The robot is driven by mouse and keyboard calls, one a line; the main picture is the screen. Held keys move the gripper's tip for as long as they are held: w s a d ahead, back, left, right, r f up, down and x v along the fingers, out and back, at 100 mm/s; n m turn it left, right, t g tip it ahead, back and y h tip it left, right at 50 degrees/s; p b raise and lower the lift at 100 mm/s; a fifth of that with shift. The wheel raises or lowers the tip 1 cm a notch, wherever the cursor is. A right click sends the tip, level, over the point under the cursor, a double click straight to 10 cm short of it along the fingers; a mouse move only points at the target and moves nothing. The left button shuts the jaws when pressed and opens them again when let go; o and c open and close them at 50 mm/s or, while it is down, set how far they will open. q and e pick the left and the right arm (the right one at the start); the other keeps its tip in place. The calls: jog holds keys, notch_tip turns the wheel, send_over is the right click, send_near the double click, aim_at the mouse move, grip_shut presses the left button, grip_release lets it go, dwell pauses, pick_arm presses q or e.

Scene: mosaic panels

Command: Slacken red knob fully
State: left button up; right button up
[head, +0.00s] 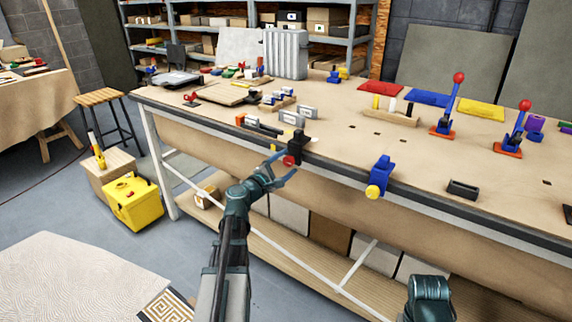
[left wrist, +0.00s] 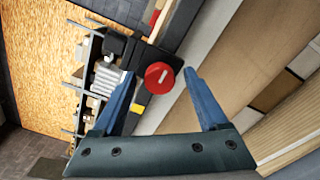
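The red knob (left wrist: 160,76) is round with a pale bar marking on its face, seen in the left wrist view. In the head view the red knob (head: 290,160) sits low on a black clamp (head: 297,146) at the bench's front edge. My left gripper (head: 281,166) is open in front of the knob. In the left wrist view its two blue fingers (left wrist: 160,85) stand apart, one on each side of the knob, with gaps visible. Whether the fingertips reach past its face is unclear. My right arm shows at the bottom right, but its gripper is not visible.
A blue clamp with a yellow knob (head: 379,178) stands on the same bench edge to the right. The wooden bench (head: 340,150) carries blocks and red-topped levers further back. A yellow toolbox (head: 133,202) is on the floor at left. The floor before the bench is open.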

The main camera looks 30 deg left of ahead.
pick_arm(q)
jog(key=s+a, duration=0.1)
jog(key=s, duration=1.2)
jog(key=shift+s, duration=0.35)
jog(key=w+d+f+m+g+h, duration=0.1)
jog(key=d+f+m+g+h, duration=0.35)
jog(key=d, duration=0.75)
jog(key=w+d+f+m+g+h, duration=0.15)
jog(key=d+f+m+g, duration=0.25)
jog(key=d+f+m, duration=0.55)
jog(key=s+d+f+m+g+y, duration=0.4)
jog(key=s+d+m+g, duration=0.15)
jog(key=s+d, duration=0.2)
jog(key=s+d+f+m+g+y, duration=0.4)
jog(key=s+d+m, duration=0.3)
jog(key=d, duration=0.2)
notch_tip(320, 180, up, 17)
jog(key=p, duration=1.7)
jog(key=shift+s+r, duration=0.15)
jog(key=shift+s, duration=0.1)
